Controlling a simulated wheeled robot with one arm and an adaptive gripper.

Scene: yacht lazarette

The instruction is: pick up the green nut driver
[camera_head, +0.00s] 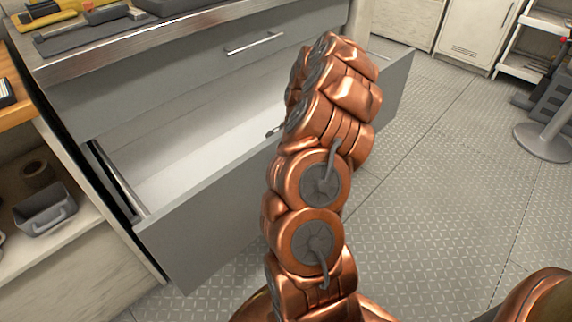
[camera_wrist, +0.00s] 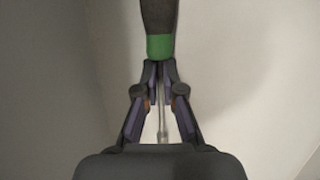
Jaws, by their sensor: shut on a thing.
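The green nut driver (camera_wrist: 159,46) shows in the wrist view, with a dark handle, a green band and a thin metal shaft running down between my fingers. My gripper (camera_wrist: 160,72) is shut on it near the green band. Pale drawer floor lies behind it in that view; I cannot tell whether the driver touches it. In the head view my copper-coloured arm reaches over the open drawer (camera_head: 215,225) and hides the gripper and most of the driver.
The drawer's front panel and side walls stand close around the gripper. A closed drawer with a handle (camera_head: 255,44) is above, under a worktop with tools. A grey bin (camera_head: 45,210) sits on a left shelf. Free floor lies right.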

